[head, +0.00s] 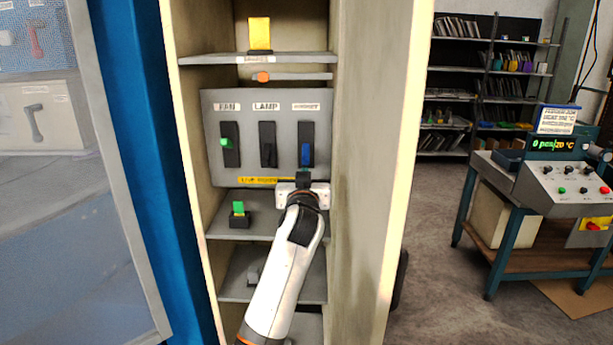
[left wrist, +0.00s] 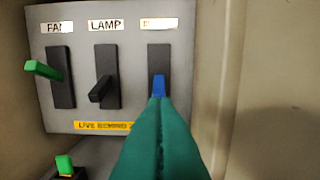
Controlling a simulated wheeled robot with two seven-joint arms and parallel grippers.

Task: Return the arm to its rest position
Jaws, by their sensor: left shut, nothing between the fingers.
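My left arm (head: 283,265) reaches up into the open cabinet. My left gripper (head: 303,178) is shut and empty, just below the blue lever (head: 306,150) of the rightmost switch. In the left wrist view the green fingers (left wrist: 160,135) are closed together and their tips overlap the lower end of the blue lever (left wrist: 158,86); I cannot tell whether they touch. The grey switch panel (head: 215,103) also has a FAN switch with a green lever (head: 226,143) and a LAMP switch with a dark lever (head: 268,148). The right gripper is not in view.
Cabinet side walls (head: 365,150) stand close on both sides. A shelf (head: 250,58) with a yellow block (head: 260,34) is above. A small green-topped switch (head: 238,208) sits on the shelf below. A control console (head: 550,185) stands at the right, with open floor (head: 440,290) before it.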

